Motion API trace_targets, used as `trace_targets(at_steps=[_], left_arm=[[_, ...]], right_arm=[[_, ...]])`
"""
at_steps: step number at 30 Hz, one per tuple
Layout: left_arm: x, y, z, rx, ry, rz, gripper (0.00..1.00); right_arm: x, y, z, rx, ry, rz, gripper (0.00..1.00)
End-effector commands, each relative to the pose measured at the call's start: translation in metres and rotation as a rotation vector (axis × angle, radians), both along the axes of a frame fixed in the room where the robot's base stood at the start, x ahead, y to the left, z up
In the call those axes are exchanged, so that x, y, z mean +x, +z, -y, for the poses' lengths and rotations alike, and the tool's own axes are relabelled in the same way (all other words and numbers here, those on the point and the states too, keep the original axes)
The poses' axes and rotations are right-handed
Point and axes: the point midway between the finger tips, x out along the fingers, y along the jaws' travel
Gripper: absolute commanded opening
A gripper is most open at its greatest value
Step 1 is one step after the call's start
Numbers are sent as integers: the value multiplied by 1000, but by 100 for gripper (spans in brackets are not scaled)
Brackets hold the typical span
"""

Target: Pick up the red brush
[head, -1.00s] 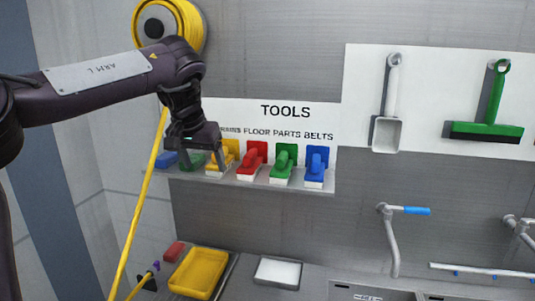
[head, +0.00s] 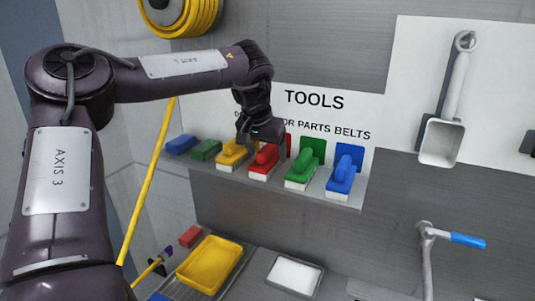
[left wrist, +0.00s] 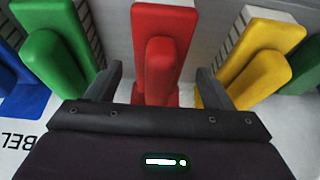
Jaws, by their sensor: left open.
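The red brush (head: 264,160) stands on a wall shelf under the TOOLS sign, between a yellow brush (head: 232,154) and a green brush (head: 304,168). My left gripper (head: 262,140) is at the red brush and hides its upper part in the head view. In the left wrist view the red brush (left wrist: 158,60) lies ahead, midway between the two fingers of my open left gripper (left wrist: 157,88). The fingers appear apart from its handle, with the green brush (left wrist: 55,50) and yellow brush (left wrist: 258,60) just outside them. My right gripper is not in view.
A blue brush (head: 344,176) stands at the shelf's right end, with blue and green blocks at its left end. A yellow hose (head: 150,185) hangs at the left. Below are a yellow tray (head: 209,265), a white tray (head: 295,275) and a tap (head: 428,250).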

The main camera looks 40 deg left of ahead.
Motion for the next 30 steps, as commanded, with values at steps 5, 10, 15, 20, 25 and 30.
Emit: trace_targets(at_steps=[5,10,15,20,25,30], left_arm=[[8,-18,-2,-1,1,-3,75],[10,-25,-3,0,0,1,75],[10,-25,-3,0,1,1,69],[10,-24,-3,0,0,1,48],[10,-24,-3,0,0,1,26],[10,-24,-3,0,0,1,23]], right_arm=[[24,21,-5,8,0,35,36],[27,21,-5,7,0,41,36],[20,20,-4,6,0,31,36],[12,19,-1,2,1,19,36],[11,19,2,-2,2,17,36],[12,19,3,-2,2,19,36]])
